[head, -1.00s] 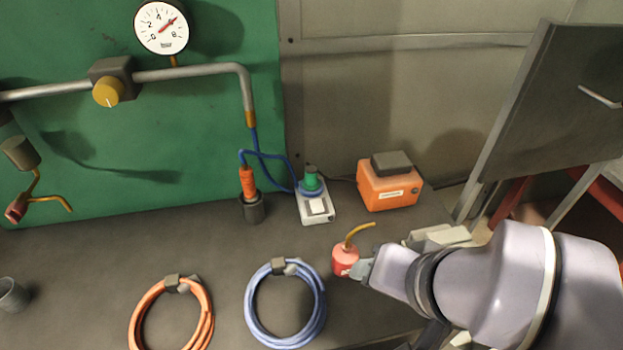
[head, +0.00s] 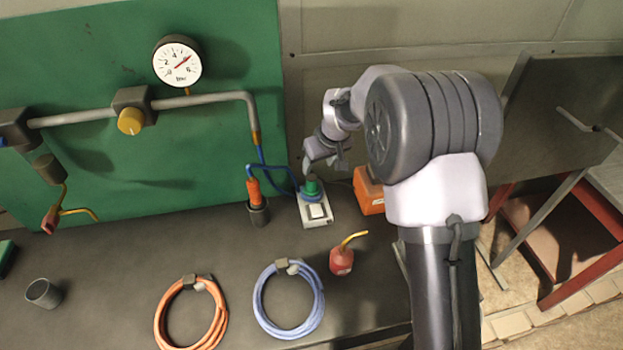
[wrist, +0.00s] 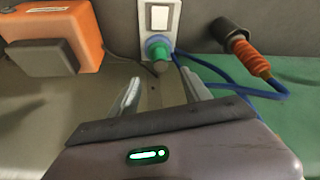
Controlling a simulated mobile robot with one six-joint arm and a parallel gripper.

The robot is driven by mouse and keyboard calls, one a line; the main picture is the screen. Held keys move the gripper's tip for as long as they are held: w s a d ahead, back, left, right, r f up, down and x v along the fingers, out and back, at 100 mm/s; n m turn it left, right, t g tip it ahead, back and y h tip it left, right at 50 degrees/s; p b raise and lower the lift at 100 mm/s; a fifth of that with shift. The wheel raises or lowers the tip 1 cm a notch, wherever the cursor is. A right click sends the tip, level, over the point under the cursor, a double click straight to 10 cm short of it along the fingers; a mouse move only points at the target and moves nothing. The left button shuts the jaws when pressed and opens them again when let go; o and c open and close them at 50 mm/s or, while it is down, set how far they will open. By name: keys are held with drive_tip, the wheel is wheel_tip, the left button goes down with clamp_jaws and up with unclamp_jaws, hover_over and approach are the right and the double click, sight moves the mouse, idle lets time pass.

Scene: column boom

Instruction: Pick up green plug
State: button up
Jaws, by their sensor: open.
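The green plug (head: 311,188) stands in the white socket box (head: 317,213) on the dark bench, against the green panel's right edge. In the wrist view the green plug (wrist: 157,50) has a blue ring around it and a dark end pointing toward my gripper. My gripper (wrist: 160,88) is open, with its two pale fingers apart and the plug just beyond and between their tips. In the head view my gripper (head: 314,158) is just above and behind the plug, partly hidden by my arm.
An orange box (head: 368,195) stands close right of the socket box. An orange connector (head: 255,192) in a dark holder stands left, with blue cable between. A red oil can (head: 341,262), blue coil (head: 260,308) and orange coil (head: 160,325) lie nearer.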

sight(311, 177)
drive_tip(key=b+x, duration=0.2)
drive_tip(key=x, duration=1.1)
drive_tip(key=shift+f, duration=0.1)
drive_tip(key=c, duration=1.2)
drive_tip(key=shift+r, duration=0.2)
clamp_jaws()
drive_tip(key=shift+r, duration=0.3)
drive_tip(key=p+v, duration=0.1)
drive_tip(key=v, duration=0.2)
drive_tip(key=shift+w+a+r, duration=0.1)
drive_tip(key=shift+w+a, duration=0.05)
drive_tip(key=s+d+r+b, duration=0.1)
drive_tip(key=s+d, duration=0.2)
drive_tip(key=s, duration=1.2)
drive_tip(key=shift+r+p, duration=1.65)
drive_tip(key=shift+r, duration=1)
